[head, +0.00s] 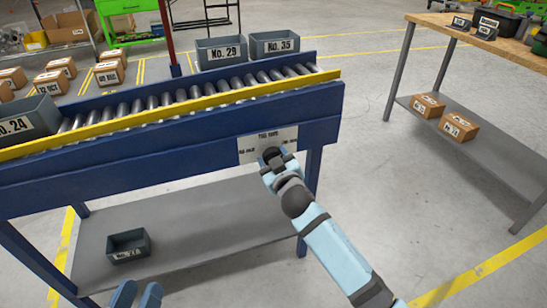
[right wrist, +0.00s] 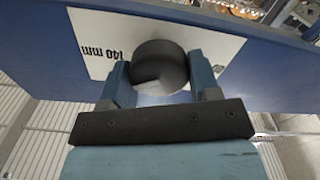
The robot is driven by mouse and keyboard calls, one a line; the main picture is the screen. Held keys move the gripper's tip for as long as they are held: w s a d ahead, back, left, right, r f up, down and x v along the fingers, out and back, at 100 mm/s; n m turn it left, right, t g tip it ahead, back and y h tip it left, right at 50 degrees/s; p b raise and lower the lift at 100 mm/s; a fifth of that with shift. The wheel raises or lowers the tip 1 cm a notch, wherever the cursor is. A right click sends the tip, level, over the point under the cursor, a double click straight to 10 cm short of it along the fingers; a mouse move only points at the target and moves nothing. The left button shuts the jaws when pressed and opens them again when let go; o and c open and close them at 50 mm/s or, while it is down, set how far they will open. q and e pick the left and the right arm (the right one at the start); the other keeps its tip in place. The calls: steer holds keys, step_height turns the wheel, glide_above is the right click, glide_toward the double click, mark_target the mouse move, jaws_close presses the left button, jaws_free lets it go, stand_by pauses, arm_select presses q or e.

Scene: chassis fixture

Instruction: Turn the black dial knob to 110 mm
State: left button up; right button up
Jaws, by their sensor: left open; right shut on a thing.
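The black dial knob (right wrist: 158,66) sits on a white label plate (head: 262,141) on the blue side of the conveyor frame. In the right wrist view the plate (right wrist: 100,52) shows "140 mm" to the left of the knob. My right gripper (right wrist: 160,85) has one finger on each side of the knob and is shut on it. In the head view the gripper (head: 276,164) covers part of the plate, and its small print is hard to read. The knob's pointer mark cannot be made out. My left gripper (head: 136,294) is open and empty at the bottom edge, away from the knob.
A grey bin (head: 128,246) stands on the lower shelf (head: 200,222). A workbench (head: 480,110) with boxes stands at the right. The floor between is clear.

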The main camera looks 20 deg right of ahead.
steer(key=shift+r+n+p, duration=0.1)
steer(key=shift+n+p, duration=0.3)
steer(key=shift+n, duration=0.1)
steer(key=n+p, duration=0.3)
steer(key=n, duration=0.3)
steer(key=shift+n+p, duration=0.7)
steer(key=shift+n, duration=1.3)
arm_select(q)
steer(key=s+a+f+g+y, duration=0.2)
steer(key=a+f+g+y, duration=0.1)
steer(key=f, duration=0.6)
steer(key=shift+s+a+f+g+p, duration=0.15)
steer(key=shift+s+a+g+p, duration=0.15)
steer(key=shift+a+g, duration=0.5)
steer(key=shift+d+f, duration=0.15)
steer(key=shift+f, duration=0.1)
arm_select(e)
steer(key=shift+n, duration=0.3)
steer(key=o, duration=0.9)
steer(key=shift+w, duration=0.1)
arm_select(q)
steer(key=shift+r, duration=0.25)
arm_select(e)
steer(key=shift+a+f, duration=0.1)
steer(key=shift+f, duration=0.1)
